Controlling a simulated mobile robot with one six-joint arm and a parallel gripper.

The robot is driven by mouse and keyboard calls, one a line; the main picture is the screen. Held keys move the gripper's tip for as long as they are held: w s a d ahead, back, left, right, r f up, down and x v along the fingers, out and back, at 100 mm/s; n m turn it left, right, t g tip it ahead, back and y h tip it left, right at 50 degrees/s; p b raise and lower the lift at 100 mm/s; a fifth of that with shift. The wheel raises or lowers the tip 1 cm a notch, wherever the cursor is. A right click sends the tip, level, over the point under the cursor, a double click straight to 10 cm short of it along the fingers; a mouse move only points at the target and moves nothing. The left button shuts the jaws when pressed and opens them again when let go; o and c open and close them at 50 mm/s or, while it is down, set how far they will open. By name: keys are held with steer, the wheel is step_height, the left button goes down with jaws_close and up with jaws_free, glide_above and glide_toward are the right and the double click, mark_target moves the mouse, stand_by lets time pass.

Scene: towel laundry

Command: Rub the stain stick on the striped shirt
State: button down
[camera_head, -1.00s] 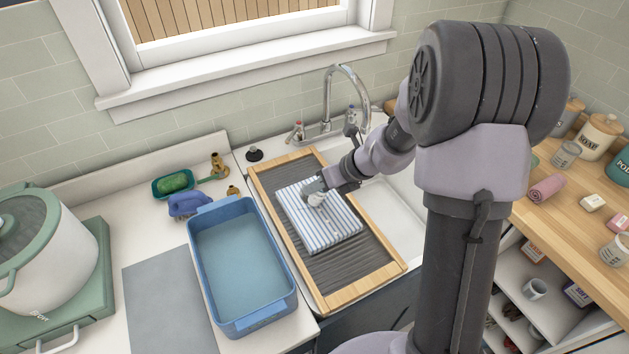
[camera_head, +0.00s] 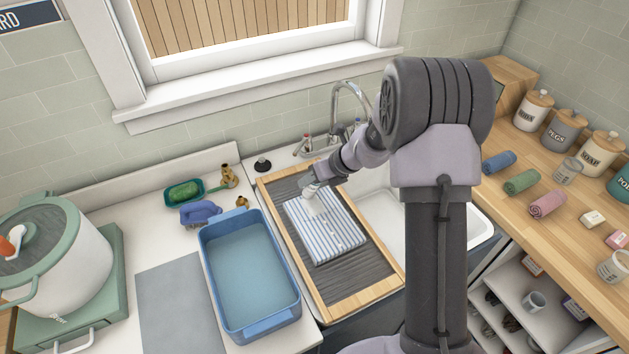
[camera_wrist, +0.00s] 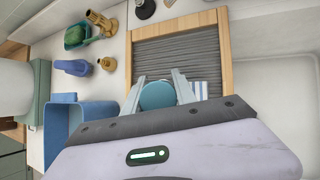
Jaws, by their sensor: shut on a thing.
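The striped shirt (camera_head: 335,238), white with blue stripes, lies folded on the ribbed washboard (camera_head: 375,296) over the sink. A strip of it shows in the wrist view (camera_wrist: 200,90). My gripper (camera_head: 309,186) is over the shirt's far edge, pointing down, shut on the stain stick (camera_head: 311,193). The stick looks white from the side, and its round teal end (camera_wrist: 157,95) shows between the fingers in the wrist view. Its lower tip is at or just above the cloth; I cannot tell if it touches. A paler patch shows on the shirt near the stick.
A blue basin (camera_head: 250,270) stands left of the washboard. Behind it are a blue brush (camera_head: 200,213) and a green soap dish (camera_head: 184,192). The faucet (camera_head: 350,105) rises behind the board. A pot (camera_head: 50,260) is far left; rolled towels and jars fill the right counter.

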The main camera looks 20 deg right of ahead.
mark_target(317, 188)
steer(key=shift+d, duration=0.2)
steer(key=s+b, duration=0.1)
steer(key=s, duration=0.2)
steer(key=shift+d+f+b, duration=0.2)
steer(key=shift+d+b, duration=0.15)
steer(key=shift+s+d+r+b, duration=0.1)
steer(key=shift+s+d+b, duration=0.1)
steer(key=shift+s, duration=0.55)
steer(key=shift+s+d+b, duration=0.1)
steer(key=shift+s+b, duration=0.15)
steer(key=shift+s, duration=0.45)
steer(key=shift+s+d+r+b, duration=0.1)
steer(key=shift+s+d+b, duration=0.1)
steer(key=shift+s, duration=0.55)
steer(key=shift+w+a+p, duration=0.3)
steer(key=shift+w+p, duration=0.35)
steer(key=shift+w, duration=0.6)
steer(key=shift+w+a+p, duration=0.25)
steer(key=shift+w+p, duration=0.45)
steer(key=shift+w, duration=0.55)
steer(key=shift+w+a+p, duration=0.3)
steer(key=shift+w+p, duration=0.35)
steer(key=shift+w, duration=0.6)
step_height(317, 188, up, 6)
steer(key=p, duration=0.5)
